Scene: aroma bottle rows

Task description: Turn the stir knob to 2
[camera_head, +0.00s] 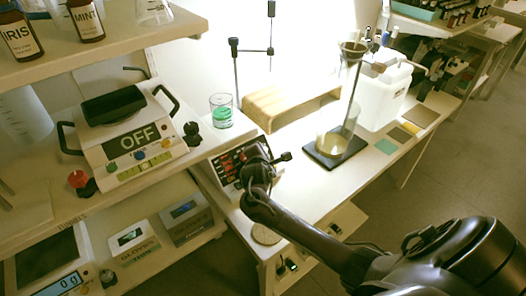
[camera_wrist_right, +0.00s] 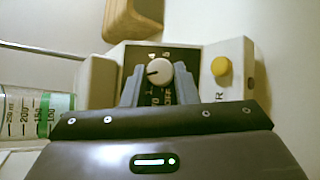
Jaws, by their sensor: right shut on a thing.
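The stir knob (camera_wrist_right: 159,72) is a round white dial with a dark pointer mark, seen in the right wrist view on a dark panel with white markings. Its pointer points roughly left; the number it points to is too blurred to read. My right gripper (camera_wrist_right: 158,80) has its two blue-grey fingers closed around the knob's sides. In the head view my right gripper (camera_head: 256,163) is at the front of the white device (camera_head: 219,165) with a dark panel and red marks, and hides the knob there. My left gripper is not in view.
A yellow button (camera_wrist_right: 221,66) sits right of the knob. A beaker with green liquid (camera_head: 221,113) stands behind the device.

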